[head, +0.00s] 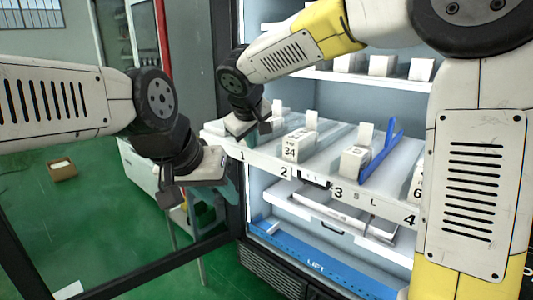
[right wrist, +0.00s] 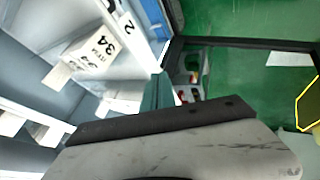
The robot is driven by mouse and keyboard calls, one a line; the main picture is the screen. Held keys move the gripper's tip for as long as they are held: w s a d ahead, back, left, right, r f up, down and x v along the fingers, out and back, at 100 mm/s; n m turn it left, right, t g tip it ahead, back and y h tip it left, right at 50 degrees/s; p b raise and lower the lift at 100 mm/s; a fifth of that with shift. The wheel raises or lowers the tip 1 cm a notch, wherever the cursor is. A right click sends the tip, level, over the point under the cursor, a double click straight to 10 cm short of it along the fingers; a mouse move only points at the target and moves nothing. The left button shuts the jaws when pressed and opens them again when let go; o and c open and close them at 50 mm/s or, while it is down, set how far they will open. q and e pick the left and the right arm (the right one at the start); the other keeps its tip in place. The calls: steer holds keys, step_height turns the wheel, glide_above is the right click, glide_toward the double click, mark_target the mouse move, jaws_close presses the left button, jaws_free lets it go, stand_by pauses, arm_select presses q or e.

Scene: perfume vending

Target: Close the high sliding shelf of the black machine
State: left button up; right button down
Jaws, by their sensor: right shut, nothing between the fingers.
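The white sliding shelf (head: 330,189), numbered 1 to 4 along its front edge, sticks out of the black machine (head: 275,273) in the head view. Several white boxes, one marked 34 (head: 297,147), and a blue divider (head: 381,154) stand on it. My right gripper (head: 264,133) is shut and empty, over the shelf's left end near number 1; whether it touches is unclear. The right wrist view shows its teal fingers (right wrist: 157,93) beside the shelf (right wrist: 137,42). My left gripper (head: 222,193) is lower, left of the shelf's front corner; its finger gap is hidden.
Another shelf (head: 355,78) with white boxes sits higher inside the machine. Below the extended shelf are a white tray (head: 330,222) and a blue bar marked LIFT (head: 315,266). An open dark-framed door (head: 150,268) stands at the left. A cardboard box (head: 61,169) lies on the green floor.

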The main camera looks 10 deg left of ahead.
glide_toward(263, 160)
steer(key=f, duration=0.1)
steer(key=w+a+f, duration=0.1)
steer(key=f, duration=0.2)
steer(key=shift+w+a, duration=0.15)
steer(key=shift+w, duration=0.25)
steer(key=shift+w+d, duration=0.35)
steer(key=shift+w, duration=0.25)
steer(key=shift+w+d, duration=0.1)
